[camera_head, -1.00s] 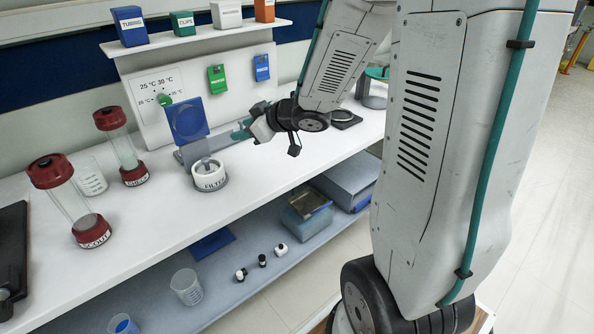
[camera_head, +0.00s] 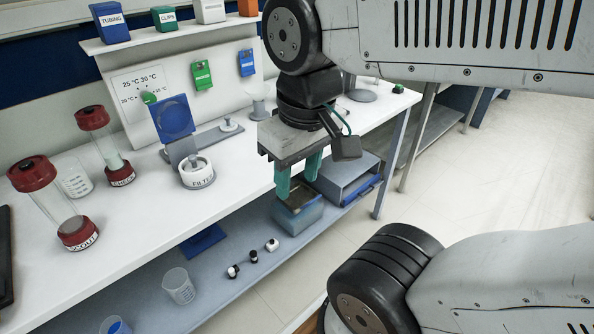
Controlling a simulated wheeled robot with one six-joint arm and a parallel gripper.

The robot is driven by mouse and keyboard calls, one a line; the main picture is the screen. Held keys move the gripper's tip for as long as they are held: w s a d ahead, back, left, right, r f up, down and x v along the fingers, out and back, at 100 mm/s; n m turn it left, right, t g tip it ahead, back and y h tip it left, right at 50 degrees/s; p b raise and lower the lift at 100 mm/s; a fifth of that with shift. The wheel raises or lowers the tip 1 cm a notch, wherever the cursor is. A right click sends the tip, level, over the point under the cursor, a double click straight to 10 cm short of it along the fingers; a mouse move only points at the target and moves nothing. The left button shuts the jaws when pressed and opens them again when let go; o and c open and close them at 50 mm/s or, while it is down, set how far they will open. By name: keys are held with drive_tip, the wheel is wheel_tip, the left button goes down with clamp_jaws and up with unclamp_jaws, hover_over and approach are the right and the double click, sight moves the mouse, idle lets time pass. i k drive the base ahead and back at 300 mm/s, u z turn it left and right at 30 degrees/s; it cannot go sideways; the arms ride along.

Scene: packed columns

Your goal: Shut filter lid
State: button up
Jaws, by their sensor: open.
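The filter lid (camera_head: 174,118) is a blue square panel with a round ring on it. It stands upright, open, at the back of the grey filter stand (camera_head: 180,150). The white round filter cup labelled FILTER (camera_head: 197,173) sits in front of the lid with its top uncovered. My gripper (camera_head: 298,180) has green fingers pointing down, apart and empty. It hangs in front of the bench's front edge, to the right of the filter and clear of the lid.
Two red-capped columns, SCOUT (camera_head: 60,205) and CHECK (camera_head: 106,150), stand on the bench left of the filter. A glass funnel (camera_head: 259,107) stands right of it.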

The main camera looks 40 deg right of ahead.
sight(172, 118)
drive_tip(key=z, duration=1.85)
drive_tip(key=i, duration=0.6)
drive_tip(key=u, duration=1.9)
drive_tip(key=i, duration=0.5)
drive_tip(key=z, duration=0.05)
